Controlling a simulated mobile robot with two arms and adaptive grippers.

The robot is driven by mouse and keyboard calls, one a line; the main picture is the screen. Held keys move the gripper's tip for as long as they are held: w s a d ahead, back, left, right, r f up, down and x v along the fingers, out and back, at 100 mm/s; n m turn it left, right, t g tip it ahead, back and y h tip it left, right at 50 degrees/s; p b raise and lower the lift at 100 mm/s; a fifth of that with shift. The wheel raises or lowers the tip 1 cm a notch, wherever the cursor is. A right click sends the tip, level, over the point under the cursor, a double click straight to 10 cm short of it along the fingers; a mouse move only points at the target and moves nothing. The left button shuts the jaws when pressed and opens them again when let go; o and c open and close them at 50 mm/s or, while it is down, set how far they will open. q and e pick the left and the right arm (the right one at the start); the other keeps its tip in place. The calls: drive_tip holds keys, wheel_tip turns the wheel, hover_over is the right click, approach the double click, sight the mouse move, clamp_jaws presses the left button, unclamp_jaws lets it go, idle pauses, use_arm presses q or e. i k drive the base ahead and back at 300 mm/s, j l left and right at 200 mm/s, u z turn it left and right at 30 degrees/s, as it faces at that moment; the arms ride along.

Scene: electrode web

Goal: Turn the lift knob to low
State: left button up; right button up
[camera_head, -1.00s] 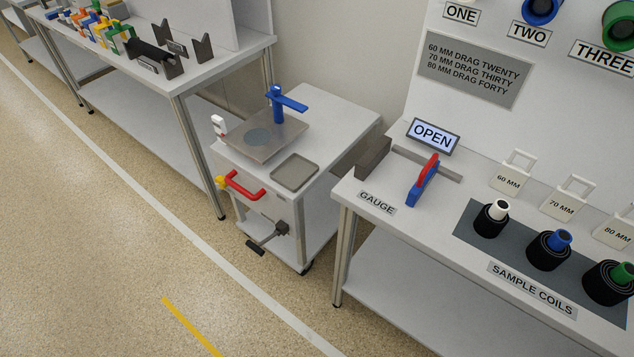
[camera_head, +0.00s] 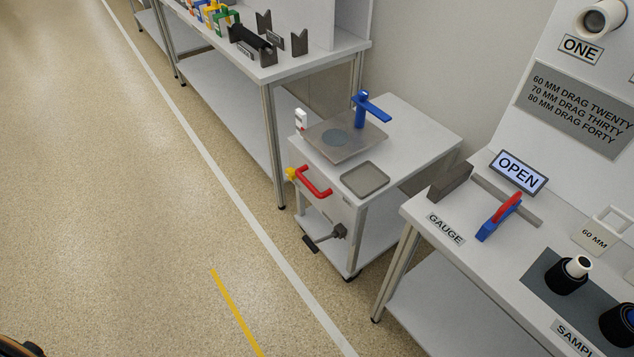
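A small grey-white cart (camera_head: 410,138) stands between two benches. A small yellow knob-like part (camera_head: 291,174) sits at the left end of the red handle (camera_head: 314,183) on the cart's front; I cannot tell whether it is the lift knob, and its setting is too small to read. A blue post with a flat arm (camera_head: 371,107) rises behind a grey plate with a round disc (camera_head: 345,138) on the cart top. A small white part (camera_head: 300,119) stands at the plate's left.
The right bench (camera_head: 418,206) holds a gauge with a blue and red clamp (camera_head: 497,216), an OPEN sign (camera_head: 519,171) and dark sample coils (camera_head: 566,276). The left bench (camera_head: 280,69) carries colored parts and dark blocks. The floor in front of the cart is clear.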

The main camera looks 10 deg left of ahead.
sight(291, 172)
drive_tip(key=i+j+z, duration=0.1)
drive_tip(key=j, duration=0.3)
drive_tip(key=i+j, duration=0.2)
drive_tip(key=j, duration=0.2)
drive_tip(key=i+j+z, duration=0.15)
drive_tip(key=j, duration=0.2)
drive_tip(key=i+j, duration=0.1)
drive_tip(key=j, duration=0.3)
drive_tip(key=i+j+z, duration=0.15)
drive_tip(key=j, duration=0.3)
drive_tip(key=k, duration=0.05)
